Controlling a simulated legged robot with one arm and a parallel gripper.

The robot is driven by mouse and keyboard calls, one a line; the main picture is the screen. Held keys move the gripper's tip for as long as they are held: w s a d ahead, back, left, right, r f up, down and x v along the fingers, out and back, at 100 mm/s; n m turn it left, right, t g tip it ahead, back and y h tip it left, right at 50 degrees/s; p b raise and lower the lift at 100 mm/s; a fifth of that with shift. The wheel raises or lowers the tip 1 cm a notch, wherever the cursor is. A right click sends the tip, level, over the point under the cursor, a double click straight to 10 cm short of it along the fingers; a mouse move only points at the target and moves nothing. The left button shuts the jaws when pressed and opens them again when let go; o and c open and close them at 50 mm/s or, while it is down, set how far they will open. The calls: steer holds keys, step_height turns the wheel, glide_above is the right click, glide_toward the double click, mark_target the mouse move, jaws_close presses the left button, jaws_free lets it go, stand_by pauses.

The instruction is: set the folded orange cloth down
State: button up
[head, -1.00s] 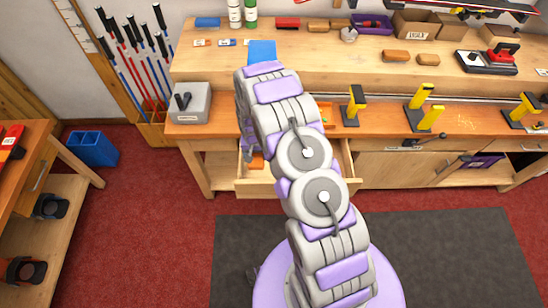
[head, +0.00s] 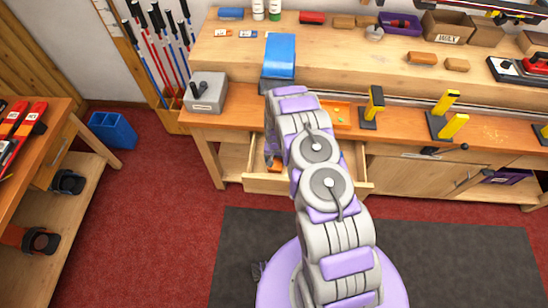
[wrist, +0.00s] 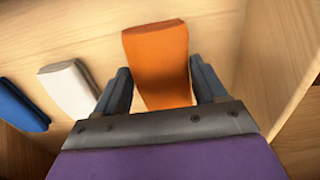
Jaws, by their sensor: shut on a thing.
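The folded orange cloth (wrist: 158,62) is between the two fingers of my gripper (wrist: 159,76) in the wrist view, and the gripper is shut on it. The cloth is over the pale wooden floor of the open drawer (head: 262,183). I cannot tell whether it touches the floor. In the head view only a small orange patch (head: 273,167) shows inside the drawer, and my arm hides most of the gripper.
A folded white cloth (wrist: 68,88) and a folded blue cloth (wrist: 20,104) lie left of the gripper in the drawer. A drawer wall (wrist: 278,62) rises at right. The bench (head: 215,122) stands above the drawer, with yellow-black clamps (head: 372,106) on it.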

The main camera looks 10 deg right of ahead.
steer(key=shift+w+d, duration=0.65)
steer(key=shift+w, duration=0.1)
steer(key=shift+w+d+f, duration=0.2)
steer(key=shift+f, duration=0.1)
steer(key=a, duration=0.3)
steer(key=shift+a+f, duration=0.1)
steer(key=shift+f, duration=0.2)
steer(key=o, duration=0.7)
steer(key=shift+f, duration=0.1)
steer(key=o, duration=0.4)
steer(key=d, duration=0.2)
steer(key=shift+d, duration=0.4)
steer(key=shift+a, duration=0.8)
steer(key=shift+a+r, duration=0.3)
steer(key=shift+a, duration=0.05)
steer(key=shift+a+r, duration=0.15)
steer(key=shift+r, duration=0.1)
steer(key=r, duration=0.1)
steer(key=d+r, duration=0.1)
steer(key=r, duration=0.1)
steer(key=d+r, duration=0.1)
steer(key=r, duration=0.1)
steer(key=shift+d, duration=0.1)
steer(key=shift+r+p, duration=0.4)
steer(key=shift+r, duration=2.65)
